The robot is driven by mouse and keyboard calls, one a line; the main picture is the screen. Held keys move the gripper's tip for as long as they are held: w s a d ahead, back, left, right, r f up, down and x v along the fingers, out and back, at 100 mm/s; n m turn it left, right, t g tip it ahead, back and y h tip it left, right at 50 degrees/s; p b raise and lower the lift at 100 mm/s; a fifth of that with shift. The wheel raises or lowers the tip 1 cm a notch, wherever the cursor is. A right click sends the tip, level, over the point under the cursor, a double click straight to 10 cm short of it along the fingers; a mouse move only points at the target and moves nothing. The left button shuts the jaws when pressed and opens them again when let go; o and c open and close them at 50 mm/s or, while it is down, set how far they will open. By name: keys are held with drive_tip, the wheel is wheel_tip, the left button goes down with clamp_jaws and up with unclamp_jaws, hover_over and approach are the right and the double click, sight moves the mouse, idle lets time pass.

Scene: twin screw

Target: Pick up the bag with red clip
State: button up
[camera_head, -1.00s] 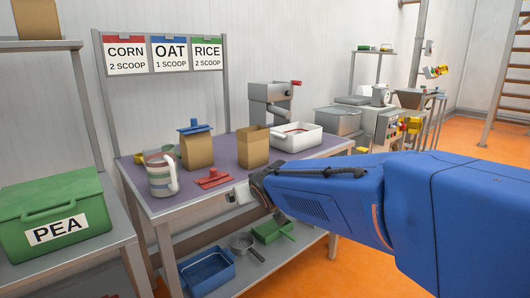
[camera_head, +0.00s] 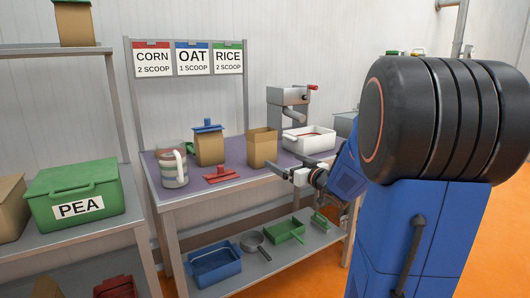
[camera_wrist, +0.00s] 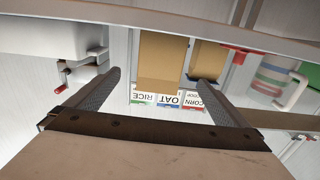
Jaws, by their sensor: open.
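An open brown paper bag (camera_head: 262,149) stands upright on the purple table top, with no clip on it. It also shows upside down in the wrist view (camera_wrist: 163,62). A red clip (camera_head: 221,174) lies flat on the table in front of the bags. A second brown bag (camera_head: 209,148), closed with a blue clip (camera_head: 207,125), stands left of the open bag. I see no bag with a red clip on it. My gripper (camera_head: 280,170) is open and empty at the table's front edge, apart from the open bag. Its two fingers show in the wrist view (camera_wrist: 158,92).
A white tray (camera_head: 308,139) and a grey machine (camera_head: 288,97) are behind to the right. A green PEA box (camera_head: 75,192) is on the left shelf. Pans and scoops lie on the lower shelf.

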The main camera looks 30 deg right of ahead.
sight(262, 149)
drive_tip(key=w, duration=1.1)
drive_tip(key=w+a, duration=0.1)
drive_tip(key=w, duration=0.4)
drive_tip(key=shift+w+a, duration=0.1)
drive_tip(key=shift+w, duration=0.1)
drive_tip(key=c, duration=1)
